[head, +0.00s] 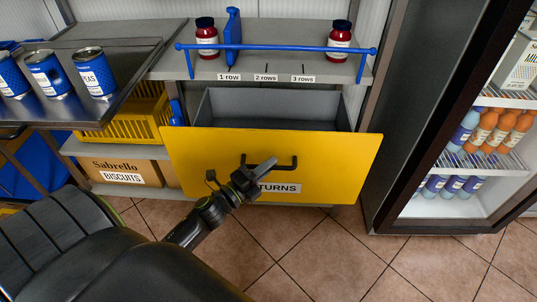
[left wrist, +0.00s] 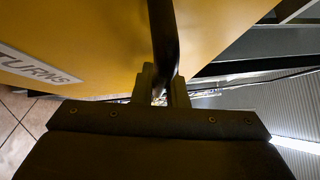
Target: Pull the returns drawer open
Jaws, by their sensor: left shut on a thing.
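The returns drawer (head: 330,160) has a wide yellow front with a label ending in "TURNS". It stands partly open, and its grey inside shows behind the front. A black bar handle (head: 288,165) sits on the front; in the left wrist view the handle (left wrist: 164,45) runs down between the fingers. My left gripper (head: 258,168) is at the left part of the handle and shut on it; its fingers also show in the left wrist view (left wrist: 162,90). Part of the label is hidden behind the gripper. My right gripper is not in view.
Above the drawer is a grey shelf (head: 272,66) with a blue rail (head: 275,49) and two red jars. A yellow crate (head: 130,112) and a Sabrello Biscuits box (head: 128,174) are at left. An open-fronted fridge (head: 460,200) stands at right. Tiled floor (head: 330,262) before the drawer is clear.

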